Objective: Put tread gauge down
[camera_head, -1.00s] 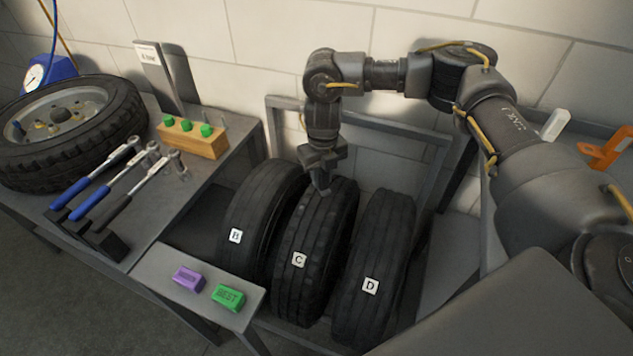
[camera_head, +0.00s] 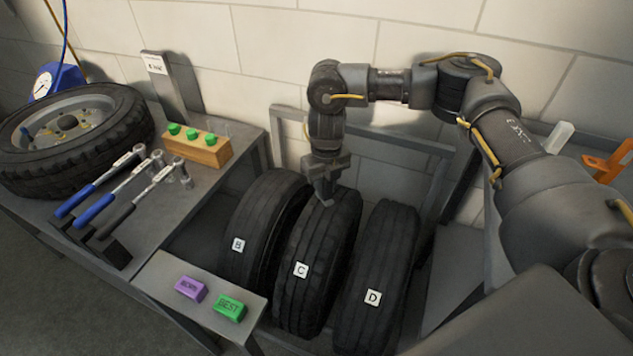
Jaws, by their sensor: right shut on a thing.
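My right gripper (camera_head: 326,196) points down at the top of the tyre marked C (camera_head: 303,294), between the tyres marked B (camera_head: 254,250) and D (camera_head: 378,275). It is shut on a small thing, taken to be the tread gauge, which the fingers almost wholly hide. I cannot tell whether its tip touches the tread. My left gripper is out of view.
The tyres stand upright in a grey rack (camera_head: 389,130). A small shelf (camera_head: 165,268) in front holds a purple tag (camera_head: 191,289) and a green BEST tag (camera_head: 229,306). The left bench carries a wheel (camera_head: 70,135), wrenches (camera_head: 112,193) and a wooden block (camera_head: 198,150).

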